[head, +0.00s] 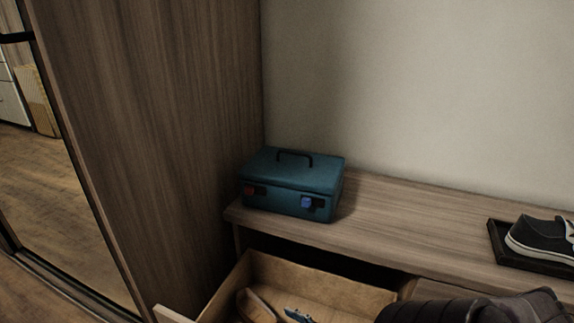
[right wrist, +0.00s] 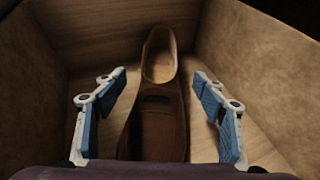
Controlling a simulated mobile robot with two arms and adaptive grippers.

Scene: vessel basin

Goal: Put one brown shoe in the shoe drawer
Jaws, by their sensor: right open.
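A brown slip-on shoe (right wrist: 160,118) lies inside the open wooden shoe drawer (head: 320,275), on its floor. Its heel opening is at the far end in the right wrist view. It also shows at the drawer's left side in the head view (head: 258,305), cut off by the frame edge. My right gripper (right wrist: 158,80) is open over the drawer, with one blue-padded finger on each side of the shoe and gaps between. In the head view only part of a finger (head: 298,315) shows. My left gripper is in neither view.
A teal case (head: 293,185) stands on the wooden bench top (head: 400,215) above the drawer. A black shoe (head: 542,239) sits on a dark tray (head: 500,251) at the right. A tall wooden panel (head: 150,130) rises at the left. The bench middle is clear.

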